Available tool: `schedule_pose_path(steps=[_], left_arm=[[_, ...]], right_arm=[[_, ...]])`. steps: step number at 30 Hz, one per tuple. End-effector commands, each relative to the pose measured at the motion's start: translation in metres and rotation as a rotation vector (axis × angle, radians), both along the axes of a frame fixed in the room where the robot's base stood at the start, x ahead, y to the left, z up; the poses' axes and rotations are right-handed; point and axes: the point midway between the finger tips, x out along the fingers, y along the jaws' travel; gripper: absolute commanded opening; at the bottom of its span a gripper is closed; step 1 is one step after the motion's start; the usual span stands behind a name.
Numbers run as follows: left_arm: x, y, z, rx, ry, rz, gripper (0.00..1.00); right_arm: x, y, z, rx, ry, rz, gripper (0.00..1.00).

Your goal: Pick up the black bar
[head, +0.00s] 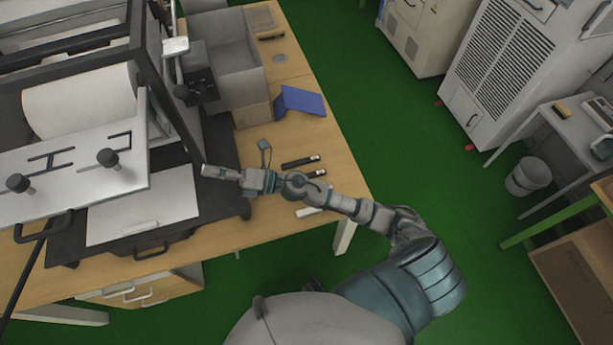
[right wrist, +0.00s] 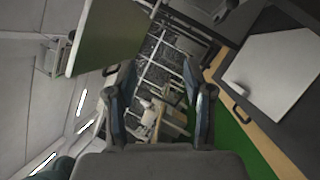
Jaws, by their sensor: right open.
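A black bar (head: 300,161) with a pale end lies on the wooden table, to the right of my right gripper. A second dark bar (head: 317,173) lies just below it, partly hidden by my right arm. A white bar (head: 308,212) lies nearer the table's front edge, below the arm. My right gripper (head: 243,177) is above the table, left of the bars, pointing left, away from them. In the right wrist view its two fingers (right wrist: 158,80) stand apart with nothing between them; no bar shows there. My left gripper is not in view.
A large machine with a white roll (head: 80,100) fills the table's left side, with a white plate (head: 140,205) on its black base. A grey box (head: 225,55) and a blue angled object (head: 301,101) stand farther back. Green floor (head: 400,130) lies right of the table.

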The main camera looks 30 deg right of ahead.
Motion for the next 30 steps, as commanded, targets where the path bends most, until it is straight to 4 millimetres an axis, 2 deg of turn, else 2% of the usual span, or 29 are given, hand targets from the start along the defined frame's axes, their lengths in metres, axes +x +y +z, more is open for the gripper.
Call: schedule_pose_path(steps=[2,3,5,6,8,10,12,15,18,21,23,30], left_arm=[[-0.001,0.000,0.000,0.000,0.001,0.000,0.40],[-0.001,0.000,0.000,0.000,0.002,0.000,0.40],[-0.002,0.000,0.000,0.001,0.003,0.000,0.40],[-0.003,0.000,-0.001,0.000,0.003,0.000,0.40],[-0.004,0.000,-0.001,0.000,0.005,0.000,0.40],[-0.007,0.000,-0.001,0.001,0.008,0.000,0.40],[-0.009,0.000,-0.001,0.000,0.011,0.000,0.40],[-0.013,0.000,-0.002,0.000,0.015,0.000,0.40],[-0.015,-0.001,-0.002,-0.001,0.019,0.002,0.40],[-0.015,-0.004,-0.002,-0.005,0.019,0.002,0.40],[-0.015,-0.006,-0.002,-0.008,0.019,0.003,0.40],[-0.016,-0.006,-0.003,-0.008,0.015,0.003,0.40]], right_arm=[[-0.015,0.018,-0.015,-0.291,-0.217,0.173,0.52],[-0.022,0.020,-0.032,-0.450,-0.312,0.263,0.52],[-0.026,0.008,-0.063,-0.696,-0.428,0.394,0.52],[-0.024,-0.009,-0.084,-0.865,-0.486,0.478,0.52],[-0.017,-0.048,-0.112,-1.115,-0.539,0.596,0.52],[-0.005,-0.104,-0.133,-1.382,-0.546,0.719,0.52],[0.005,-0.162,-0.140,-1.605,-0.509,0.817,0.52],[0.014,-0.229,-0.135,-1.827,-0.421,0.916,0.52],[0.016,-0.267,-0.128,-1.942,-0.352,0.969,0.52],[0.015,-0.280,-0.131,-1.980,-0.320,0.992,0.52],[0.015,-0.281,-0.140,-1.982,-0.315,0.997,0.52],[0.015,-0.278,-0.196,-1.979,-0.319,0.997,0.52]])
